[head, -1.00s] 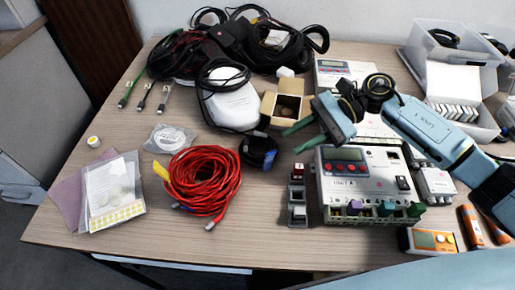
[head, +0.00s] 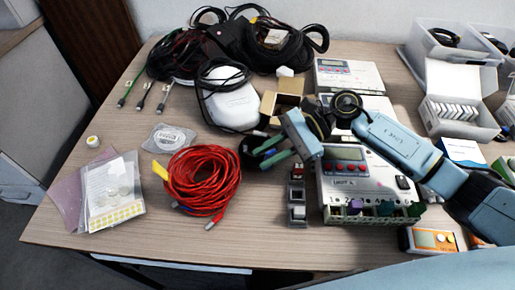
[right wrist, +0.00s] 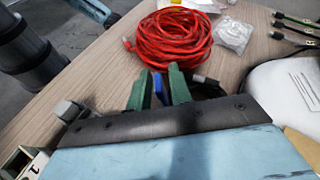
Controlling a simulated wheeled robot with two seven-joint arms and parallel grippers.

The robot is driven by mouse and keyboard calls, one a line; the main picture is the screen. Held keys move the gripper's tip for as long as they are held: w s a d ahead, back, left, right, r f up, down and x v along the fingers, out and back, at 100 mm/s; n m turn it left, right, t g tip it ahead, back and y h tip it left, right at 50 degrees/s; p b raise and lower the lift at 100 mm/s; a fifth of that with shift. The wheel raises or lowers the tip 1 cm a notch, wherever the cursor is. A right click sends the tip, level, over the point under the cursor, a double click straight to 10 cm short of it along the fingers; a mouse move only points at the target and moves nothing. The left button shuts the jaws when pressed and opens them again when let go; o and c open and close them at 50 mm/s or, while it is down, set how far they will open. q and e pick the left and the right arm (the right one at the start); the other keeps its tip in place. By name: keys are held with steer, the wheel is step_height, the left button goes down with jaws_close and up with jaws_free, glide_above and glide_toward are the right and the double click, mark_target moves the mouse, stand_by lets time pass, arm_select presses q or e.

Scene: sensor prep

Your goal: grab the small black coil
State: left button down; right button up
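The small black coil (head: 250,146) lies on the table just right of the red cable bundle (head: 203,180), with a blue part on it. In the right wrist view the black coil (right wrist: 207,88) is partly hidden behind the fingers. My right gripper (head: 261,158) is at the coil, its two green fingers reaching over it from the right. The fingers (right wrist: 157,76) stand apart, with the blue part showing between them. I cannot tell whether they touch it. My left gripper is not in view.
An open cardboard box (head: 282,103) and a white pouch (head: 232,104) stand behind the coil. A small grey block device (head: 297,204) and a large control unit (head: 345,195) are to the right. Larger black cable coils (head: 283,47) lie at the back.

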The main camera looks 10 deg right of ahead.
jaws_close()
stand_by(1.2)
